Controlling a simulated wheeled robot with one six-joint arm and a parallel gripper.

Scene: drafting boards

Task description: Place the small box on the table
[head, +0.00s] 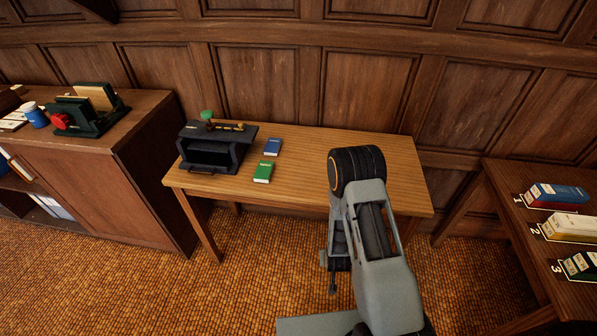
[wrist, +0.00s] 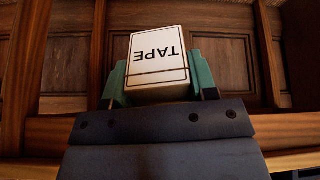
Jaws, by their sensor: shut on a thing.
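The small box is a white carton marked TAPE (wrist: 157,62); it shows upside down in the wrist view. My gripper (wrist: 158,82) is shut on it, with a green finger on each side. The table (head: 310,150) is a light wooden one against the panelled wall in the head view. My arm reaches over its right half, and the gripper and box are hidden behind or below the arm there. I cannot tell how high the box is above the tabletop.
A dark open-fronted device (head: 215,150), a blue box (head: 273,147) and a green box (head: 264,171) stand on the table's left half. A cabinet (head: 85,150) is at left. A numbered side table (head: 520,235) with boxes is at right. The table's middle is clear.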

